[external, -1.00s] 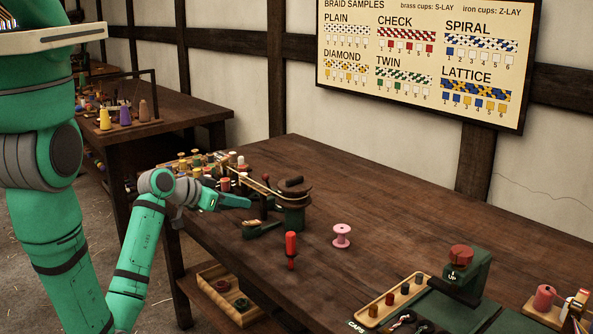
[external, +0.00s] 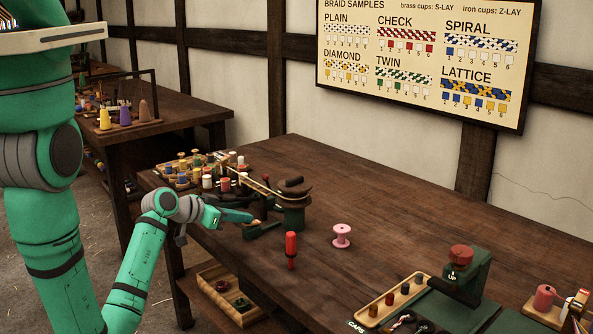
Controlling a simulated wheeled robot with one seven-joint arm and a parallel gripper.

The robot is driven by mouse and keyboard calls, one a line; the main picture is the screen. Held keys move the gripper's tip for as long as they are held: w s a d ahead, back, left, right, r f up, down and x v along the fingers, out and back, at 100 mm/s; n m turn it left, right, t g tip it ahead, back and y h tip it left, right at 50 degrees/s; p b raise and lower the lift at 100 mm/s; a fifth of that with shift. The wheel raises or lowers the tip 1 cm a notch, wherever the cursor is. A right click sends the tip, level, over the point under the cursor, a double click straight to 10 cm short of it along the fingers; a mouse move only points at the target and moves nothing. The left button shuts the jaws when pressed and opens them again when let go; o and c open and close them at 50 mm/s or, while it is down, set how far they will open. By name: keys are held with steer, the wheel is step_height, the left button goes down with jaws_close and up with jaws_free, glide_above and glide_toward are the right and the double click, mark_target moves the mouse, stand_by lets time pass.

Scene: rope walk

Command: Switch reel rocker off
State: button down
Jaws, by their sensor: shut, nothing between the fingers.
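A low dark green housing (external: 265,229) lies on the workbench near its front left edge, beside the dark green reel stand (external: 292,214). It looks like the switch housing, but the rocker itself is too small and too covered to tell its position. My gripper (external: 248,217) is shut and empty. Its tips are at the left end of the housing, just over or against it; I cannot tell whether they touch. The gripper hides part of the housing's left end.
A red-handled tool (external: 291,246) stands just right of the housing, and a pink spool (external: 342,236) is farther right. Several bobbins (external: 207,181) crowd the bench behind my gripper. The bench middle (external: 400,220) is clear.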

steer(key=shift+s+a+f+t+h, duration=0.15)
steer(key=shift+f+t+h, duration=0.25)
steer(key=shift+f, duration=0.05)
steer(key=shift+r, duration=0.8)
steer(key=shift+r, duration=0.6)
steer(key=f+v, duration=0.1)
steer(key=v, duration=1)
steer(key=shift+s+a, duration=0.2)
